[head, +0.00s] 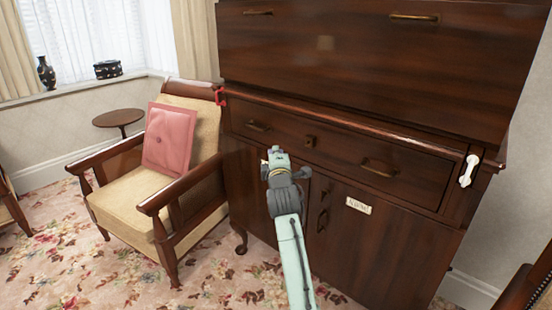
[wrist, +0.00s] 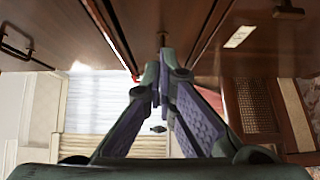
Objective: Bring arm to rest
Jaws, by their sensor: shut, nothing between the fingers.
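My arm (head: 292,250) reaches up from the bottom of the head view, in front of a dark wooden cabinet (head: 350,50). My gripper shows in the wrist view (wrist: 162,65), its two fingers converging to a point with nothing between them. In the head view the gripper end is small, near the cabinet's left side, and the fingertips are hard to make out. In the wrist view the cabinet front (wrist: 60,25) fills the upper part, close to the fingers.
An armchair (head: 125,195) with a pink cushion (head: 169,138) stands left of the cabinet. A small round table (head: 118,118) is behind it. A white object (head: 468,171) and a red one (head: 220,97) are at the cabinet's ledge ends. Patterned carpet (head: 110,270) is open at lower left.

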